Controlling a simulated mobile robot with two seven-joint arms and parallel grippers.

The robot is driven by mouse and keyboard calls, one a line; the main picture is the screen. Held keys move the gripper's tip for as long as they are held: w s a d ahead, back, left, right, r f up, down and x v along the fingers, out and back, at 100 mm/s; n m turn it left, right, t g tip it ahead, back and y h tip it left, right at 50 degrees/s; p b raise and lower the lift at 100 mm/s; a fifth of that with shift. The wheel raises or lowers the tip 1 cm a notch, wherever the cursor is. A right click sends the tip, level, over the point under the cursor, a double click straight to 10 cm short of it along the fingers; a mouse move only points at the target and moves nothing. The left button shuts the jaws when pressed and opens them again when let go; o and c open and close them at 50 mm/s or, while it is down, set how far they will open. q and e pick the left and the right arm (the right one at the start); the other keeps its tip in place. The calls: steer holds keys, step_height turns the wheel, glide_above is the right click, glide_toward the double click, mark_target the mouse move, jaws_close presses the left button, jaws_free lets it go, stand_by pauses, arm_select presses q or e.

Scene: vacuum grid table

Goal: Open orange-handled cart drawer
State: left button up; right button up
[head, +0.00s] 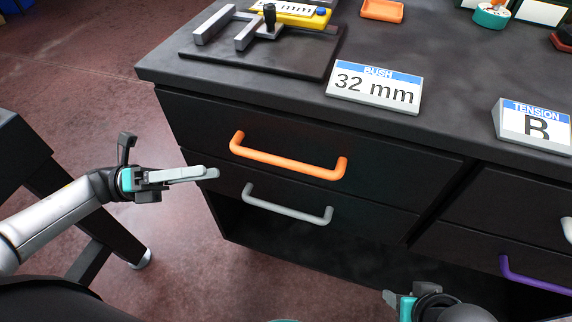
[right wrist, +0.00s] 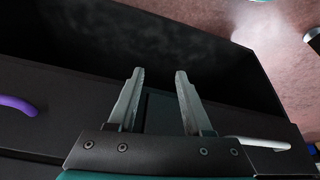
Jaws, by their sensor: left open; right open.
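The orange handle (head: 288,160) is a bar on the front of the upper left drawer (head: 375,180) of the black cart. That drawer is shut, flush with the cart front. My left gripper (head: 212,173) is left of the orange handle and apart from it, with its fingers pointing right. It is open and empty. My right gripper (head: 392,300) is low at the bottom edge of the head view, below the drawers. In the right wrist view its two fingers (right wrist: 158,75) are spread with nothing between them.
A grey handle (head: 287,205) is on the drawer just below. A purple handle (head: 535,277) is at the lower right. On the cart top are a "32 mm" sign (head: 374,92), a "TENSION R" sign (head: 535,127) and a dark fixture plate (head: 260,52).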

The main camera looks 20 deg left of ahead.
arm_select(q)
steer(key=b, duration=0.1)
glide_toward(279, 158)
steer(key=f+x, duration=0.1)
steer(key=x, duration=0.7)
steer(key=shift+w+d+r+b, duration=0.1)
steer(key=shift+d+r+b, duration=0.05)
steer(key=shift+d+b, duration=0.2)
steer(key=shift+w+d+r, duration=0.15)
steer(key=shift+w+d, duration=0.05)
steer(key=shift+d, duration=0.45)
arm_select(e)
steer(key=shift+w+a+r+t+y, duration=0.25)
steer(key=shift+w+a+r+t, duration=0.05)
steer(key=shift+w+a+t, duration=0.3)
steer(key=shift+w+a+r+t+y, duration=0.25)
steer(key=shift+w+a+t, duration=0.25)
steer(key=shift+a, duration=0.05)
arm_select(q)
jaws_close()
